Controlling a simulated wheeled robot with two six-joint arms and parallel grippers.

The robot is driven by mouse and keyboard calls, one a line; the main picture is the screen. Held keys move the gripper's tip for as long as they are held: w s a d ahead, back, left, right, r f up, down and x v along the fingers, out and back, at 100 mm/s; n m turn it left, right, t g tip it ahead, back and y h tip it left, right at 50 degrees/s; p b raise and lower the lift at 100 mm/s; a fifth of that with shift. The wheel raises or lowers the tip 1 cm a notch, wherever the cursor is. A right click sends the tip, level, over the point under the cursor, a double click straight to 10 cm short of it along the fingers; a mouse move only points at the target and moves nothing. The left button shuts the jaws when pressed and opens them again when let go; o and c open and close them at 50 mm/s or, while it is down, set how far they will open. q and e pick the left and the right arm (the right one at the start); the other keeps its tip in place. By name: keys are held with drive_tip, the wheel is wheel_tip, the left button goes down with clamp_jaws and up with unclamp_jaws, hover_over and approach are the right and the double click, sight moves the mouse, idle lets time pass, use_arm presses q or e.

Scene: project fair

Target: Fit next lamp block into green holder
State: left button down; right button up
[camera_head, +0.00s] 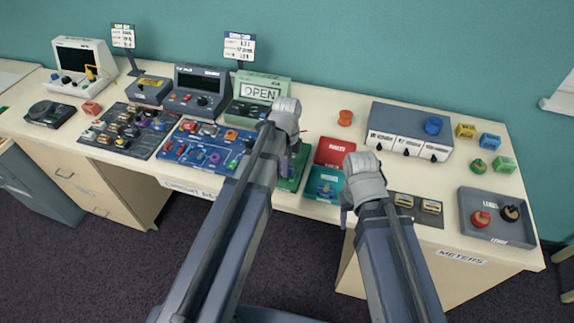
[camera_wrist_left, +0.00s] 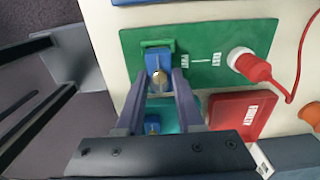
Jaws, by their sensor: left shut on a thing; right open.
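My left gripper (camera_head: 291,158) is shut on a blue lamp block (camera_wrist_left: 157,62) with a brass-coloured round part. In the left wrist view, its fingers (camera_wrist_left: 165,80) grip the block at the green holder (camera_wrist_left: 173,45) on the green board (camera_wrist_left: 205,42). The holder's rim shows along the block's far edge; I cannot tell whether the block is fully seated. Another blue lamp block (camera_wrist_left: 152,124) is in the teal tray (camera_head: 323,196), between the fingers in the wrist view. My right gripper (camera_head: 349,207) is open, near the tray's right side.
A red box (camera_head: 333,151) stands beside the green board. A red plug (camera_wrist_left: 250,66) with a cable sits on the board's right. A grey meter case (camera_head: 408,130) and a grey leads tray (camera_head: 497,235) are to the right. A blue switch board (camera_head: 206,146) is at left.

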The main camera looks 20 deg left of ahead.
use_arm(q)
drive_tip(key=shift+f+b, duration=0.55)
drive_tip(key=shift+f, duration=0.1)
idle(0.3)
unclamp_jaws()
idle(0.5)
drive_tip(key=shift+r, duration=0.2)
drive_tip(key=shift+r+p, duration=3.9)
drive_tip(key=shift+p, duration=0.15)
drive_tip(key=s+d+f+n+b, duration=0.1)
drive_tip(key=s+d+n, duration=0.4)
drive_tip(key=s+n, duration=0.2)
drive_tip(key=s+d+f+n+y+b, duration=0.1)
drive_tip(key=s+d+n, duration=0.4)
drive_tip(key=s+n, duration=0.2)
drive_tip(key=shift+s+n, duration=0.15)
drive_tip(key=shift+n, duration=0.15)
